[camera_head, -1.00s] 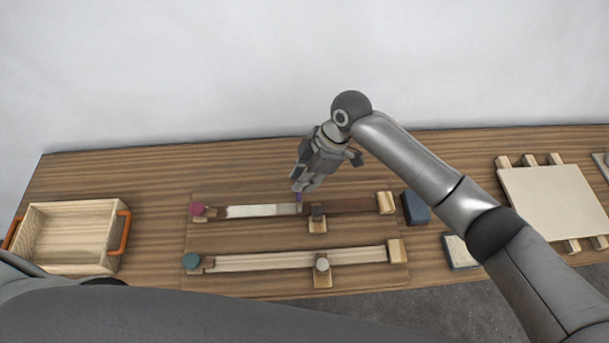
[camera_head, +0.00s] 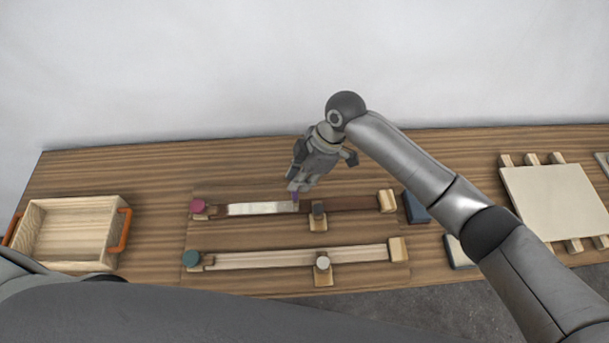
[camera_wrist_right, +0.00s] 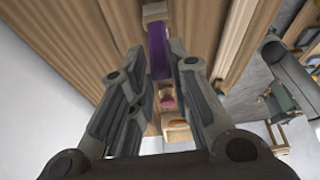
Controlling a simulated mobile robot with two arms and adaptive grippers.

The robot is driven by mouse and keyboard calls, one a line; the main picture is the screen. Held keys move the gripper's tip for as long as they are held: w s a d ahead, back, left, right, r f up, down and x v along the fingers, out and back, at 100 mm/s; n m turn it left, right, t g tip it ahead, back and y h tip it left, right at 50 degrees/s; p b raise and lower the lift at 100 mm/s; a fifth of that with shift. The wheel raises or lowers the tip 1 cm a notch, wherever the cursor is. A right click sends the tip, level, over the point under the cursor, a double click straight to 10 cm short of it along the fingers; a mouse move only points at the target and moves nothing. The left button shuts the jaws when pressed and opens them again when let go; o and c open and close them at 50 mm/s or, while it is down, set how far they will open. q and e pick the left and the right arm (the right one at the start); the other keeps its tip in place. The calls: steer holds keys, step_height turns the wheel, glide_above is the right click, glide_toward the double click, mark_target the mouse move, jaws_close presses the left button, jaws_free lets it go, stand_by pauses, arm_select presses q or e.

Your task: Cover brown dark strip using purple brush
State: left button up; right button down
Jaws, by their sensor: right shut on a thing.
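My right gripper (camera_head: 297,188) is shut on the purple brush (camera_head: 296,196), which points down at the upper strip. In the right wrist view the purple brush (camera_wrist_right: 158,48) shows between the fingers (camera_wrist_right: 162,65). The dark brown strip (camera_head: 355,204) runs left to right on the board. A pale cream section (camera_head: 262,209) covers much of its left half, with dark brown at its left end. The brush is near the cream section's right end; I cannot tell whether it touches. My left gripper is out of view.
A bare pale strip (camera_head: 290,259) lies nearer me. A wooden crate (camera_head: 70,232) is at left, a blue block (camera_head: 416,208) at right.

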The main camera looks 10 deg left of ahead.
steer(key=shift+s+a, duration=0.15)
steer(key=shift+a, duration=0.5)
steer(key=shift+s+a, duration=0.2)
steer(key=shift+a, duration=0.4)
steer(key=shift+s+a, duration=0.15)
steer(key=shift+a, duration=0.4)
steer(key=shift+a, duration=0.1)
steer(key=shift+s+a+b, duration=0.15)
steer(key=shift+a, duration=0.4)
steer(key=shift+s+a+b, duration=0.15)
steer(key=shift+a, duration=0.35)
steer(key=shift+d, duration=0.25)
